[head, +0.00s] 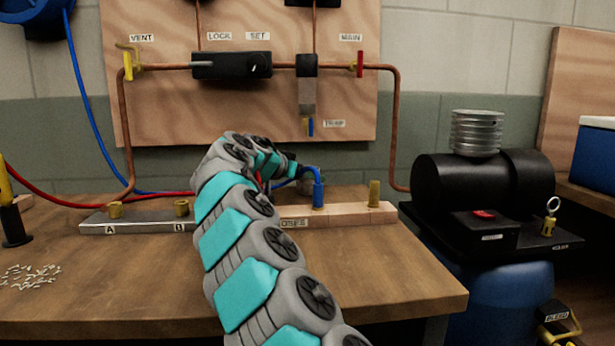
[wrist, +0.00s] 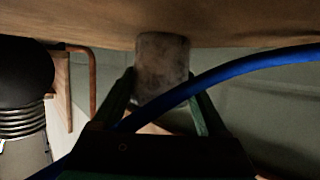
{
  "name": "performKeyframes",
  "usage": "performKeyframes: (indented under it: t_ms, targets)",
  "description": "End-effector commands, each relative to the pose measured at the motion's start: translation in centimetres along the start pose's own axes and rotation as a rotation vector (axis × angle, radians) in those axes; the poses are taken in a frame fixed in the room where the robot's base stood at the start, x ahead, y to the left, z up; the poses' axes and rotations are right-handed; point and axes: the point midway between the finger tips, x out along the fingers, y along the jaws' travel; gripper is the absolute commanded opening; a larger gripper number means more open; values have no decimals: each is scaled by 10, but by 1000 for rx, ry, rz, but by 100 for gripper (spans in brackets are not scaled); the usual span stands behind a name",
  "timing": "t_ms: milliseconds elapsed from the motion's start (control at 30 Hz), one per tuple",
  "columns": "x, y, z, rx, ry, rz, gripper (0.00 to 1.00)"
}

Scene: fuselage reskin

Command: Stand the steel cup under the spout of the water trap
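The steel cup (wrist: 162,65) is a dull grey cylinder, upside down in the wrist view, with the bench behind its base end. My gripper (wrist: 161,78) has its fingertips on either side of it, very near its walls. I cannot tell whether they press on it. A blue hose crosses in front of the cup's lower part. In the head view the gripper is mostly hidden behind my arm and the hose. The water trap (head: 307,88) hangs on the wall board, with its small brass and blue spout (head: 309,127) above the back of the bench.
A metal bar (head: 145,221) and a wooden block (head: 345,217) with brass fittings lie along the bench (head: 400,270). A blue hose connector (head: 318,193) stands upright on the block. A black compressor (head: 480,185) is at the right. Small loose pieces (head: 28,276) lie at the left.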

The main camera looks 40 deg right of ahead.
Motion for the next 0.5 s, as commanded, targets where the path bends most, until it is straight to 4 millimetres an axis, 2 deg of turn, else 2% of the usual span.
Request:
performKeyframes:
  t_ms: [33,200,500]
  targets:
    - [0,0,-1,0,0,0,82]
    - [0,0,-1,0,0,1,100]
    - [-2,1,-5,1,1,1,100]
